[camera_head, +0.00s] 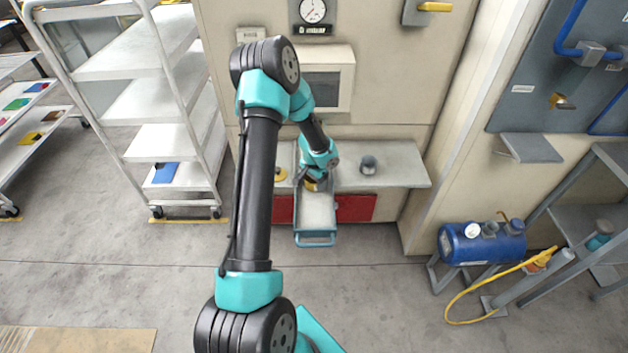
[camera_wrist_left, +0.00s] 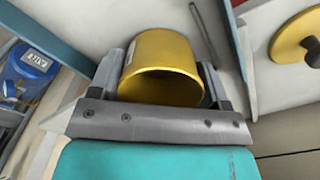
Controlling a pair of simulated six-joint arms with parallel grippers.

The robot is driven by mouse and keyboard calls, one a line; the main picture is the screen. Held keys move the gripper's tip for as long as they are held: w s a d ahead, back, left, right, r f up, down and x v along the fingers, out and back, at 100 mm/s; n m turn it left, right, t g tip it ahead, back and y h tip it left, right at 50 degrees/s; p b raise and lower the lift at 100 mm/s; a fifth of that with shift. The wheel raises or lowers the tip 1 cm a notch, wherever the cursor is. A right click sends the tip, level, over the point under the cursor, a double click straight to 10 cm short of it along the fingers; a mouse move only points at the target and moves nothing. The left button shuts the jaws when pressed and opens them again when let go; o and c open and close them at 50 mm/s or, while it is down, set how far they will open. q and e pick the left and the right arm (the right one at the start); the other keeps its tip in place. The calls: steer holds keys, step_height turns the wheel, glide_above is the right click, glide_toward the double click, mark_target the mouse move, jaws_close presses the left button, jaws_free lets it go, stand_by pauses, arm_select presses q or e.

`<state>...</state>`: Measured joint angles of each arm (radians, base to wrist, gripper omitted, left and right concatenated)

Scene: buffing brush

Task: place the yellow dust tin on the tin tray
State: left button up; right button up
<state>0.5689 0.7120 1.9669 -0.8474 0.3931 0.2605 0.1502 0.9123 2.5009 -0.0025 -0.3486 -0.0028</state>
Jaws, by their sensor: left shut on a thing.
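The yellow dust tin (camera_wrist_left: 163,50) is an open-mouthed cylinder with a small label, held between the fingers of my left gripper (camera_wrist_left: 168,78). In the head view the tin (camera_head: 311,185) shows just below my left gripper (camera_head: 314,178), over the back part of a pale tray with a blue rim and handle (camera_head: 316,214). The tray floor also shows behind the tin in the left wrist view (camera_wrist_left: 185,18). I cannot tell whether the tin touches the tray. My right gripper is not in view.
A yellow disc-shaped lid with a knob (camera_head: 280,174) lies left of the tray. A dark grey pot (camera_head: 368,165) stands on the counter (camera_head: 400,173) to the right. A thin grey rod (camera_wrist_left: 204,38) shows beside the tin. The tray's front is clear.

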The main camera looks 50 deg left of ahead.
arm_select(q)
steer(key=o, duration=1)
steer(key=shift+r, duration=0.1)
step_height(320, 180, up, 12)
steer(key=shift+r, duration=0.1)
